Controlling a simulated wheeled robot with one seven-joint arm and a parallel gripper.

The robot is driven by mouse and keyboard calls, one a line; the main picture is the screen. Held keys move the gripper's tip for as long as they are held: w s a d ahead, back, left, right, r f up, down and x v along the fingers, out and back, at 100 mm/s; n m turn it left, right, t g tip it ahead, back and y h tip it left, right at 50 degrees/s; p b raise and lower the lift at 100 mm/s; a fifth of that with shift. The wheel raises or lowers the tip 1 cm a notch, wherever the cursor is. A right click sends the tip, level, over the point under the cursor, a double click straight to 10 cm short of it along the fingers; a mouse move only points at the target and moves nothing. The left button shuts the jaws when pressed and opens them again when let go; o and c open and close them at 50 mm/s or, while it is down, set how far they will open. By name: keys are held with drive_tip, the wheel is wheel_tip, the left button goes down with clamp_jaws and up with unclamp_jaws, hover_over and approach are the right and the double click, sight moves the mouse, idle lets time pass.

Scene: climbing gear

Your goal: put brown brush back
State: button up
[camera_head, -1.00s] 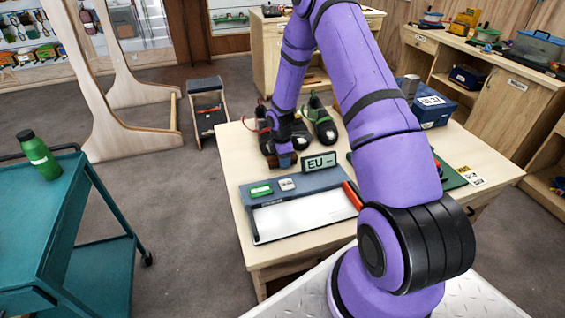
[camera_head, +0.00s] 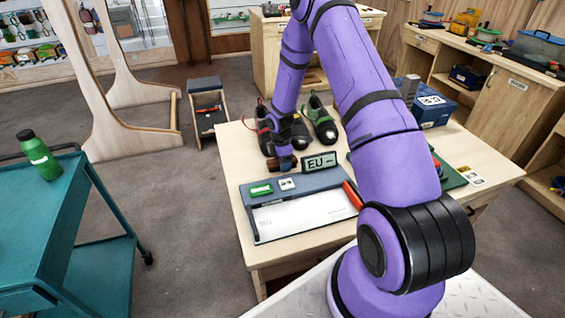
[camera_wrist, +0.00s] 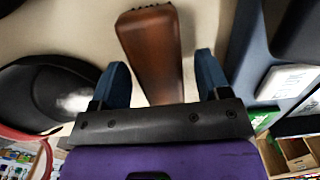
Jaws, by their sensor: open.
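The brown brush (camera_wrist: 153,50) lies on the table, with its wooden body in the middle of the wrist view and dark bristles along its far end. My gripper (camera_wrist: 160,80) is open, with one blue finger on each side of the brush; there is a gap on both sides, wider on the right. In the head view my gripper (camera_head: 283,163) is low over the table behind the measuring device, and the brush (camera_head: 274,165) shows only partly beside it.
Dark climbing shoes (camera_head: 322,122) stand just behind my gripper; one black shoe (camera_wrist: 45,95) is close on the left in the wrist view. The blue-grey measuring device (camera_head: 300,205) with its EU display (camera_head: 319,163) is close in front. A blue box (camera_head: 432,106) stands at the back right.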

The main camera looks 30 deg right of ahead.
drive_tip(key=s+a+r+m+t, duration=0.1)
drive_tip(key=a+r, duration=0.1)
drive_tip(key=r, duration=1)
drive_tip(key=s+a+r+m, duration=0.2)
drive_tip(key=r, duration=1.1)
drive_tip(key=s+a+r+m+t+h, duration=0.1)
drive_tip(key=s+a+r+m, duration=0.1)
drive_tip(key=s+r, duration=0.35)
drive_tip(key=s+a+r+m, duration=0.2)
drive_tip(key=s+r, duration=0.1)
drive_tip(key=r, duration=0.5)
drive_tip(key=s+a+r+m+t, duration=0.1)
drive_tip(key=s+a+r+m, duration=0.1)
drive_tip(key=s, duration=0.5)
drive_tip(key=s+a+r+m+t+y, duration=0.1)
drive_tip(key=s+a+r+m, duration=0.2)
drive_tip(key=s, duration=0.5)
drive_tip(key=s+a+r+m+t, duration=0.1)
drive_tip(key=s+r, duration=0.3)
drive_tip(key=s, duration=0.4)
drive_tip(key=shift+a+r+m+y, duration=0.3)
drive_tip(key=shift+a+m, duration=0.35)
drive_tip(key=shift+m, duration=0.25)
